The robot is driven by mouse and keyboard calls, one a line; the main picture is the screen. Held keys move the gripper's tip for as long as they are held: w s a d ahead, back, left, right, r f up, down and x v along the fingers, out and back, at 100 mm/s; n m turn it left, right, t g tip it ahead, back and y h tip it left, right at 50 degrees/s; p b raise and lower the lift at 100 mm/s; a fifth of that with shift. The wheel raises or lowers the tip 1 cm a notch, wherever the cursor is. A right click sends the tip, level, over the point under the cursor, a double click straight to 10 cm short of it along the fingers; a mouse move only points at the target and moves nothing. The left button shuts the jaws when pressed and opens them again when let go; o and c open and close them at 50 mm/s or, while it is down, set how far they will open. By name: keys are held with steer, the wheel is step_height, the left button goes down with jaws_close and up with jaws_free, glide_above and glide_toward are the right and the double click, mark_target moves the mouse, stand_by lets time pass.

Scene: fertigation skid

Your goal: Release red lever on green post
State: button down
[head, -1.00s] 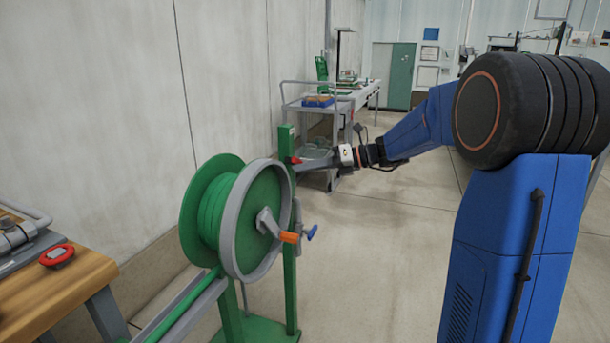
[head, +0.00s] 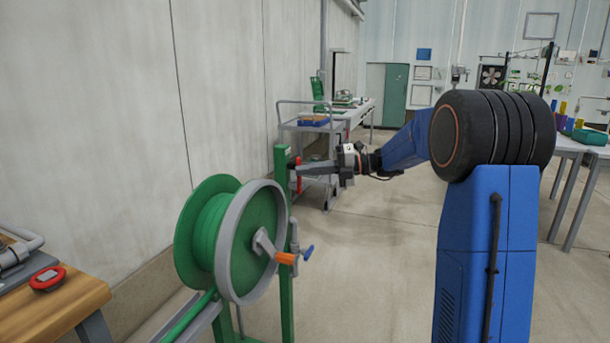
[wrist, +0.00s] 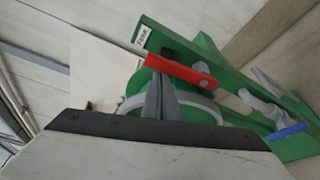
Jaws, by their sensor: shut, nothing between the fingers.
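The green post (head: 283,165) stands behind the hose reel in the head view. The red lever (head: 298,172) shows on its right side as a small, roughly upright piece, partly behind my gripper. In the wrist view the red lever (wrist: 180,73) lies across the green post (wrist: 205,50), near a small white label. My gripper (head: 298,167) is shut and holds nothing. Its fingertips (wrist: 161,80) overlap the lower edge of the lever in the wrist view. I cannot tell whether they touch it.
A green hose reel (head: 235,240) with an orange crank grip (head: 285,258) stands in front of the post. A blue-handled valve (head: 308,252) sticks out below my gripper. A wooden bench (head: 60,305) is at left. Open floor lies to the right.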

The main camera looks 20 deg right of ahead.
steer(key=shift+w+d+r, duration=0.1)
steer(key=shift+w+d, duration=0.1)
steer(key=shift+w, duration=0.1)
steer(key=shift+w+d+r, duration=0.1)
steer(key=shift+w, duration=0.05)
stand_by(0.5)
